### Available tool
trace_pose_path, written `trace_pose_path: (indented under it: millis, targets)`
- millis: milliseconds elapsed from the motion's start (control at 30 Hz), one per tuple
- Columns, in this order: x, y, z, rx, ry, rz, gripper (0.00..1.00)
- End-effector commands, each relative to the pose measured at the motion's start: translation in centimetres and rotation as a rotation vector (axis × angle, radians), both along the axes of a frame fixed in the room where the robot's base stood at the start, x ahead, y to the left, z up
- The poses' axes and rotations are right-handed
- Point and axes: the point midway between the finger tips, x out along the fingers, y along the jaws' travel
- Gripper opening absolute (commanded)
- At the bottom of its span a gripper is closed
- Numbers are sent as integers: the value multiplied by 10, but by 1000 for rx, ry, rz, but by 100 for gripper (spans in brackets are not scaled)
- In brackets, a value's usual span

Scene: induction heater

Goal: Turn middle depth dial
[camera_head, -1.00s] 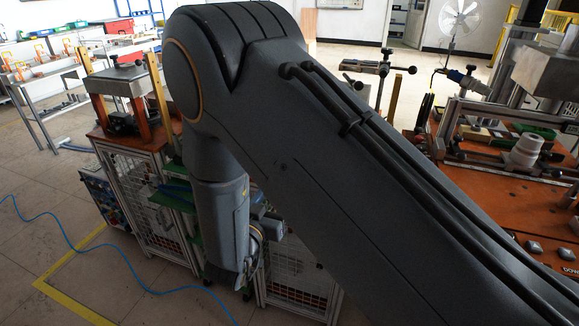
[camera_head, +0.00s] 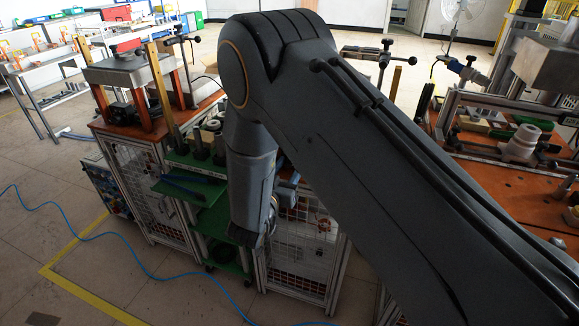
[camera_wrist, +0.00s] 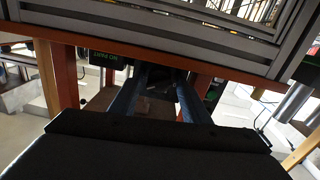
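I cannot make out the middle depth dial in either view. A control panel (camera_head: 109,190) with several small knobs or buttons shows at the lower left side of the left machine in the head view, too small to tell apart. In the wrist view my gripper (camera_wrist: 163,78) shows two dark blue fingers standing apart, with nothing clearly held between them. A dark box with green lettering (camera_wrist: 105,54) shows near the left finger in the wrist view.
A green cart (camera_head: 209,222) stands by my wrist, beside the left machine's orange top (camera_head: 103,130) and mesh cage (camera_head: 137,186). Another orange worktop (camera_head: 505,190) with a white spool (camera_head: 520,146) is at right. A blue hose (camera_head: 88,240) lies on open floor at left.

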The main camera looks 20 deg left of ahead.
Motion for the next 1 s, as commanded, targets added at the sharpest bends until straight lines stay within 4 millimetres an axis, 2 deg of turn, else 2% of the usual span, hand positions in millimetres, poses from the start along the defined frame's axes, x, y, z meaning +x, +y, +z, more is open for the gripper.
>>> trace_pose_path:
  millis: [33, 167, 200, 533, 833, 867, 933, 1000]
  targets:
    - [0, 0, 0, 0, 0, 0, 33]
    - [0, 0, 0, 0, 0, 0, 11]
    - [0, 0, 0, 0, 0, 1, 9]
    - [0, 1, -1, 130, -9, 2, 9]
    - [0, 1, 0, 143, -11, 3, 9]
    - [0, 1, 0, 143, -11, 3, 37]
    - [0, 1, 0, 143, -11, 2, 48]
    - [0, 1, 0, 142, -11, 2, 48]
